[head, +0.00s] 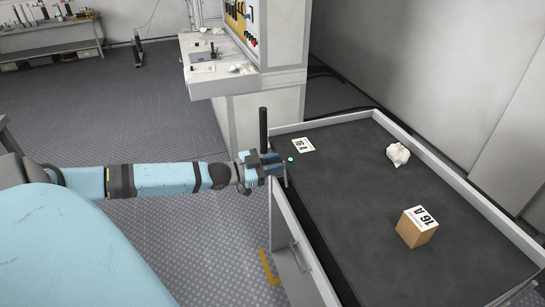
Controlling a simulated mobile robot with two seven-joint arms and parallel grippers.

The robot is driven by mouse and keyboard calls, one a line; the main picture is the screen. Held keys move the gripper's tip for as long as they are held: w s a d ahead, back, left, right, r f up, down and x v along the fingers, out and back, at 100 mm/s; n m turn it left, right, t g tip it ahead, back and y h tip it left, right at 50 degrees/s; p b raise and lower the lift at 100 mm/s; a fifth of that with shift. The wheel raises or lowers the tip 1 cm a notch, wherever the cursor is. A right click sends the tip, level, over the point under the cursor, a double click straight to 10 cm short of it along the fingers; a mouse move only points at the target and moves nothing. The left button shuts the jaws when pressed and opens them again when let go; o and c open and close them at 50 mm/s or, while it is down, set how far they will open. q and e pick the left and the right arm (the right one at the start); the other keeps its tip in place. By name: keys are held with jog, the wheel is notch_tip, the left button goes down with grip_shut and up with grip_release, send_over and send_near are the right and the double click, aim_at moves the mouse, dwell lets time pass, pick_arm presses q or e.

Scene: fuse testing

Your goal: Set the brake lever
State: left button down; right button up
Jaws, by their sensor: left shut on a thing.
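A black upright bar (263,126), which looks like the brake lever's handle, stands at the near left corner of the white-rimmed cart. My left gripper (264,168) is at the lower part of this bar and is shut on it. The fingers and wrist hide the bar's lower end and its mount. The bar looks about vertical. My right gripper is not in view.
The cart's dark top (350,180) holds a brown box (409,234) labelled 16 A, a white crumpled item (398,154) and a white label card (303,145). A white workbench (212,85) with a tool board stands behind. Open floor lies to the left.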

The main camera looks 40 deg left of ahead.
pick_arm(q)
jog(key=s+d+m+p, duration=0.3)
jog(key=d+m+p, duration=0.3)
jog(key=m, duration=0.6)
jog(key=shift+s+d+f, duration=0.35)
jog(key=shift+s+d, duration=0.05)
jog(key=shift+d, duration=0.15)
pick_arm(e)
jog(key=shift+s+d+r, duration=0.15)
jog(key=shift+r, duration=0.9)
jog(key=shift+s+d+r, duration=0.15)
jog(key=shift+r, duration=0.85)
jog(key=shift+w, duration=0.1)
pick_arm(q)
jog(key=c, duration=1)
grip_release()
jog(key=shift+o, duration=0.2)
jog(key=v, duration=1.3)
jog(key=shift+s, duration=0.35)
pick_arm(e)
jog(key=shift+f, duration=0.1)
